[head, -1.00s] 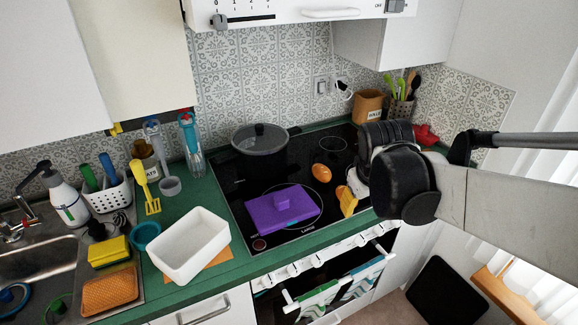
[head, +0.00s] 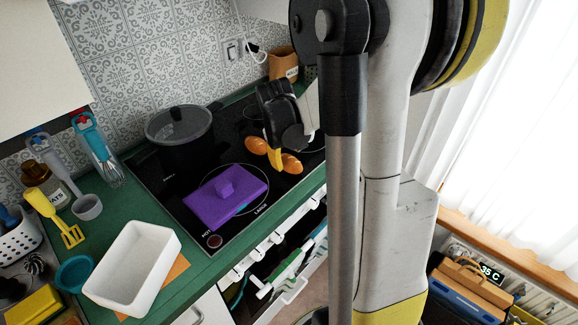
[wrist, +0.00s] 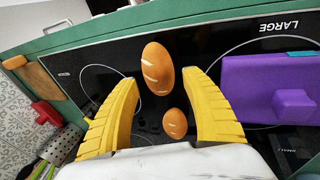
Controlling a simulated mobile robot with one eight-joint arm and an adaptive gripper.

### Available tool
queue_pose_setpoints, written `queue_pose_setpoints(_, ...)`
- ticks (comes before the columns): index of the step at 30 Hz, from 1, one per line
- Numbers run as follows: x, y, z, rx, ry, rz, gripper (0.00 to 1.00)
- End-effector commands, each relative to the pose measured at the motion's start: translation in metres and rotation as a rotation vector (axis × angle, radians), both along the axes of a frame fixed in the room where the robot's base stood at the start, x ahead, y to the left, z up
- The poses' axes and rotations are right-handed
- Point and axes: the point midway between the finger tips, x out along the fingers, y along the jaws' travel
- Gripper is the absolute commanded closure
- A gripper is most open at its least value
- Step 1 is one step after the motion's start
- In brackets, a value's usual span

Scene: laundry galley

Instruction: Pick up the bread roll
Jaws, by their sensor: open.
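Two brown oval bread rolls lie on the black cooktop. The one nearer the front edge, with pale score marks, is at right in the head view (head: 292,163) and larger in the wrist view (wrist: 157,70). The other, farther back, shows in the head view (head: 256,145) and smaller in the wrist view (wrist: 175,123). My gripper (head: 277,162) is open above them, yellow fingers pointing down. In the wrist view the gripper (wrist: 159,77) has one finger on each side of the scored roll, with gaps showing. How high the fingertips are I cannot tell.
A purple lidded box (head: 226,194) sits on the cooktop (head: 180,212), left of the rolls in the head view. A dark lidded pot (head: 181,140) stands behind it. A white tub (head: 132,265) is on the green counter. My arm hides much of the right side.

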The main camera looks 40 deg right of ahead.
Motion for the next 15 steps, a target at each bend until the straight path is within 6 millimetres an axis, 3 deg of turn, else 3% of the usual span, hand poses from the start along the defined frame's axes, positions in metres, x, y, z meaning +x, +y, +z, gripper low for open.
queue_pose_setpoints(9, 0.003, -0.016, -0.044, 0.0, -0.001, -0.001, 0.44)
queue_pose_setpoints(15, 0.004, -0.017, -0.046, 0.0, -0.001, 0.0, 0.44)
